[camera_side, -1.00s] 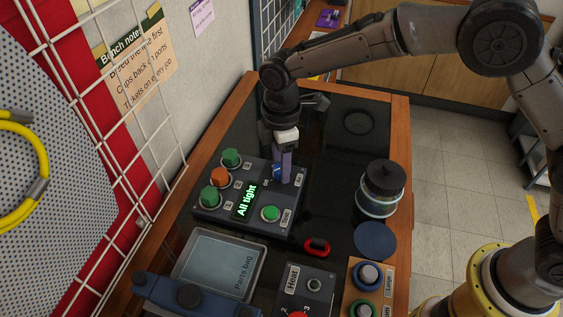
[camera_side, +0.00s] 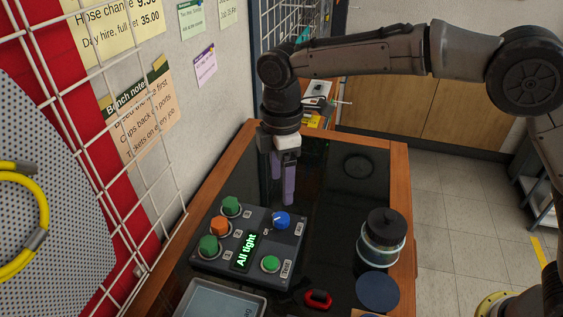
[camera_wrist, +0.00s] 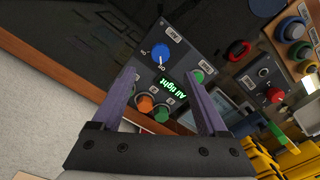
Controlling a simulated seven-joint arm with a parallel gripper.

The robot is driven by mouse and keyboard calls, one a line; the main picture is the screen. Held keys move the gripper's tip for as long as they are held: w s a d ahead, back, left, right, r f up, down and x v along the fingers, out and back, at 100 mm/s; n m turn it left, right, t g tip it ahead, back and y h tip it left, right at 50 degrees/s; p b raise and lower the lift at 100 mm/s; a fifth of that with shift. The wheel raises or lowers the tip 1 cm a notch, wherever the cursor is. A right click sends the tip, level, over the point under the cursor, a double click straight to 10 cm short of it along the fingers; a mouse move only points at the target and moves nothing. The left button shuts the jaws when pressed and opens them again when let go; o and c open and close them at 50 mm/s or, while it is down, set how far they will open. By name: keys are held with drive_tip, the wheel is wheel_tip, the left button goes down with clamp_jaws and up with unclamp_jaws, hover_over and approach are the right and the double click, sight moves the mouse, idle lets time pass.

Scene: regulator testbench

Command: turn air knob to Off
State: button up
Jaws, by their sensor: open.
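The blue air knob (camera_side: 281,220) sits at the far right corner of a dark control panel (camera_side: 287,250). In the wrist view the knob (camera_wrist: 160,51) has a white pointer mark that appears to face the "Off" label, with "On" off to its left. My gripper (camera_side: 282,202) is above the panel's far edge, clear of the knob. In the wrist view its two purple fingers (camera_wrist: 160,75) are apart with nothing between them. The panel display (camera_side: 244,250) reads "All tight" in green.
Green knobs (camera_side: 231,205) and an orange knob (camera_side: 219,225) share the panel. A dark-lidded jar (camera_side: 382,242) stands to its right, with a red ring (camera_side: 318,298) in front. A grey tray (camera_side: 262,307) is nearer. The dark bench top behind the panel is clear.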

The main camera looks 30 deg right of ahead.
drive_tip(key=shift+r, duration=2.1)
drive_tip(key=s+d+r+m+t, duration=0.2)
drive_tip(key=s+d+r, duration=0.2)
drive_tip(key=d+r, duration=0.4)
drive_tip(key=s+d+r+m+t, duration=0.1)
drive_tip(key=s+d+r+m, duration=0.2)
drive_tip(key=s+d+r, duration=0.45)
drive_tip(key=s+d+f+m+t, duration=0.2)
drive_tip(key=s+d+f+m, duration=0.3)
drive_tip(key=s+d, duration=0.4)
drive_tip(key=s+d+f+m, duration=0.1)
drive_tip(key=s+f+m, duration=0.5)
drive_tip(key=f, duration=0.2)
drive_tip(key=shift+s+d+f+t, duration=0.2)
drive_tip(key=shift+d+f+t, duration=0.05)
drive_tip(key=shift+f+t, duration=0.05)
